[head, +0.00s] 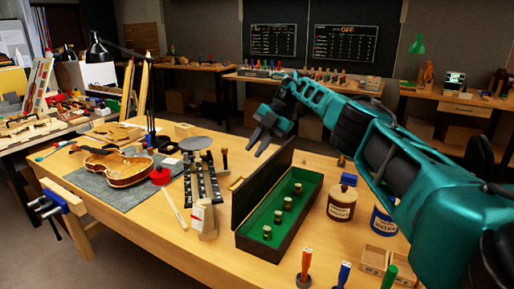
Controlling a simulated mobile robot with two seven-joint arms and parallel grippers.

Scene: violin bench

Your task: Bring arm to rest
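My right arm comes in from the right edge, teal and black, and reaches over the bench. Its gripper (257,147) hangs in the air above the back of the bench, behind the long open case. Its two dark fingers look apart, with nothing seen between them. My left gripper is not in view. The wooden bench (150,245) lies below the arm.
An open green-lined case (305,209) holds several small jars. A brown jar (341,203) and a blue jar (384,221) stand under my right arm. A violin body (116,168) lies on a grey mat (75,182). Upright-handled tools (305,268) stand at the front.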

